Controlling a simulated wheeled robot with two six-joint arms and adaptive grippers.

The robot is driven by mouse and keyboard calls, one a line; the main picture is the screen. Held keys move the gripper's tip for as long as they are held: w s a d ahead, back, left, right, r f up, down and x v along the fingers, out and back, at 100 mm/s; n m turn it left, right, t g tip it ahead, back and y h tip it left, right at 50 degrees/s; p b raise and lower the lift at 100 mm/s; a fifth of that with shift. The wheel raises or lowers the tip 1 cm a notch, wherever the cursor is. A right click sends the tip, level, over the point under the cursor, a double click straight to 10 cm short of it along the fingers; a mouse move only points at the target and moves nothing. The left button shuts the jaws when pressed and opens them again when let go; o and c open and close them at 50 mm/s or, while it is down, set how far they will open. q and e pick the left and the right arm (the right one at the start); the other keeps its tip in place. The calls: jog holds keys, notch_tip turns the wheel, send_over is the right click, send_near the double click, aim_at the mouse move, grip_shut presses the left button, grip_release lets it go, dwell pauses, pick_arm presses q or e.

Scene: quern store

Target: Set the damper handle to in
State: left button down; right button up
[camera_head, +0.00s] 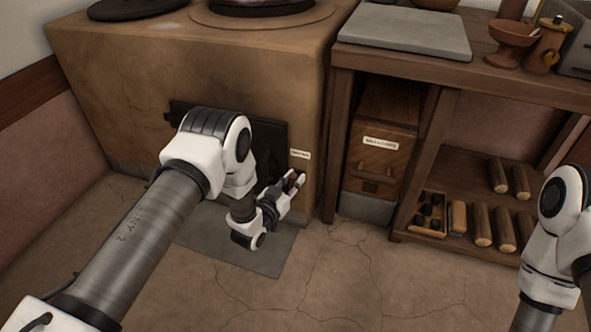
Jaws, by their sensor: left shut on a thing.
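A clay stove (190,70) stands at the left with a dark metal door (272,138) in its front. A small pale label (300,154) sits on the stove to the right of that door; its text is too small to read. My left gripper (294,181) is just below the label, at the stove's front right side. It is shut on the damper handle (292,175), which is mostly hidden between the fingers. How far in or out the handle stands cannot be told. My right gripper is out of view; only part of my right arm shows at the right edge.
A wooden bench with a grey slab (405,30) stands to the right of the stove. Below it are a labelled wooden box (384,125) and a shelf with several logs (482,228) and a tray of dark lumps (428,228). A grey floor plate (262,262) lies before the stove. The cracked floor in front is clear.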

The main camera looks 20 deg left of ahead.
pick_arm(q)
jog(key=shift+w, duration=0.1)
jog(key=shift+r, duration=0.1)
jog(key=c, duration=1)
grip_release()
jog(key=shift+w, duration=0.1)
jog(key=shift+o, duration=0.2)
jog(key=v, duration=1.2)
